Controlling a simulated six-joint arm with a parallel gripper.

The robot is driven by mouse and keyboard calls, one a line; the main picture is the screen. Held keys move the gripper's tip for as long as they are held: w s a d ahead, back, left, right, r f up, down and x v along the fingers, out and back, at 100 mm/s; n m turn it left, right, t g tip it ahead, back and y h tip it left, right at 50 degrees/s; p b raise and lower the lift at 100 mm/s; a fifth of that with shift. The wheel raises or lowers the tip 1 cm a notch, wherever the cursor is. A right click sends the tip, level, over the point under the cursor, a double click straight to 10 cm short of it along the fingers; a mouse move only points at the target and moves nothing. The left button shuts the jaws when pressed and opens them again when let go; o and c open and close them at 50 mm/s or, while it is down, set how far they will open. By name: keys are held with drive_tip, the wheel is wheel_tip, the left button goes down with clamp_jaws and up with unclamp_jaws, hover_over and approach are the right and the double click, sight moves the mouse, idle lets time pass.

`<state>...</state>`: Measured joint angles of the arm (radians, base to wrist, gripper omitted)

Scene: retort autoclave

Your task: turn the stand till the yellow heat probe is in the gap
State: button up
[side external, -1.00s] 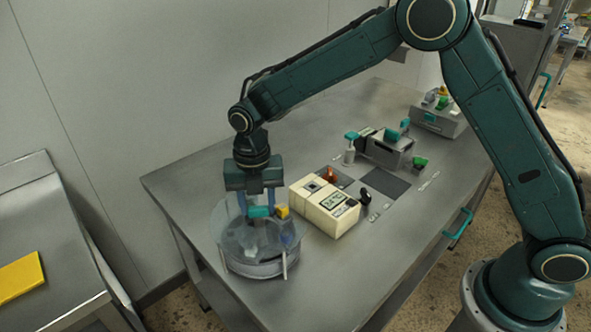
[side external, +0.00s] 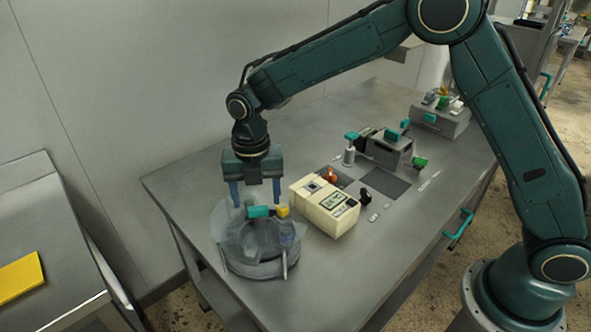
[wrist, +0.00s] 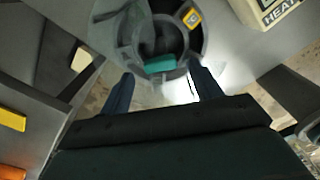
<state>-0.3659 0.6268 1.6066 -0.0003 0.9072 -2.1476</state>
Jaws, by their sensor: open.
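The round stand (side external: 262,268) is a grey, partly see-through drum at the table's front left; it also shows in the wrist view (wrist: 127,35). A teal grip (side external: 258,211) lies on top, and it also shows in the wrist view (wrist: 160,64). A yellow block, which looks like the heat probe (side external: 283,211), sits at the stand's right side; it also shows in the wrist view (wrist: 192,17). My gripper (side external: 256,202) is open above the stand, its blue fingers spread on either side of the teal grip and apart from it. I cannot clearly make out the gap.
A cream instrument (side external: 325,205) with a display stands close to the stand's right. The table's left and front edges are near the stand.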

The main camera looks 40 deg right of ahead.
wheel_tip(320, 180, up, 12)
drive_tip(key=shift+f, duration=0.2)
idle(0.5)
drive_tip(key=s+d+r+m+t, duration=0.3)
drive_tip(key=s+d+r+m, duration=0.6)
drive_tip(key=s+d+m, duration=0.4)
drive_tip(key=s+d+f+m+t, duration=0.1)
drive_tip(key=s+d+m, duration=0.1)
drive_tip(key=s+m, duration=0.6)
drive_tip(key=s+d+f+m+t, duration=0.1)
drive_tip(key=s+d+f+m, duration=0.1)
drive_tip(key=s+m, duration=0.5)
drive_tip(key=shift+s+d+m+t, duration=0.3)
drive_tip(key=shift+s+d+m, duration=0.1)
drive_tip(key=shift+s+d, duration=0.15)
